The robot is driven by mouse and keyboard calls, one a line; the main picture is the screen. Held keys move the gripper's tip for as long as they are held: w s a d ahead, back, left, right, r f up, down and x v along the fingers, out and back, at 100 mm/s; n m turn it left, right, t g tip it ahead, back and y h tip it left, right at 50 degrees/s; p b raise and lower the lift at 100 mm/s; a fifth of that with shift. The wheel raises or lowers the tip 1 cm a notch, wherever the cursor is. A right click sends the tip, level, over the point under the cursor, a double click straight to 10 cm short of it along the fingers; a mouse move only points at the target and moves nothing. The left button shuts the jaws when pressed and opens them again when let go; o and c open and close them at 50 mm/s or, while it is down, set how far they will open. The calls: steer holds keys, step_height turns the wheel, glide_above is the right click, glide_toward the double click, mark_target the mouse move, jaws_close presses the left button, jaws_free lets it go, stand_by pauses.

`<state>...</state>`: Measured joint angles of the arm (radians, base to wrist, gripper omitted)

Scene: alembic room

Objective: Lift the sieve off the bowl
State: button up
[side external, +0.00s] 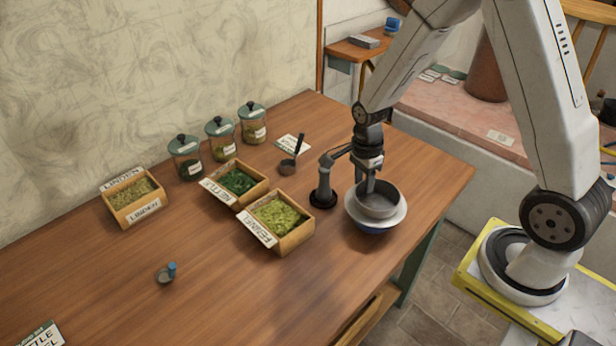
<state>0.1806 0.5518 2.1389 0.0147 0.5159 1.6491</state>
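The grey metal sieve (380,207) sits in the top of the bowl near the right edge of the wooden table. The bowl (372,229) has a wide white rim and a blue underside, and stands upright. My gripper (368,188) points down at the back left part of the sieve, with its fingertips at or just inside the sieve's rim. The fingers look close together, but whether they grip the rim is too small to tell. The sieve's handle cannot be made out clearly.
A grey post on a round black base (323,196) stands close left of the bowl. Wooden boxes of herbs (291,239), several lidded jars (220,140) and a small dark scoop (288,166) lie farther left. A small blue-topped item (167,273) is at the front. The front middle is clear.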

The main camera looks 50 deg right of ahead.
jaws_close()
stand_by(1.2)
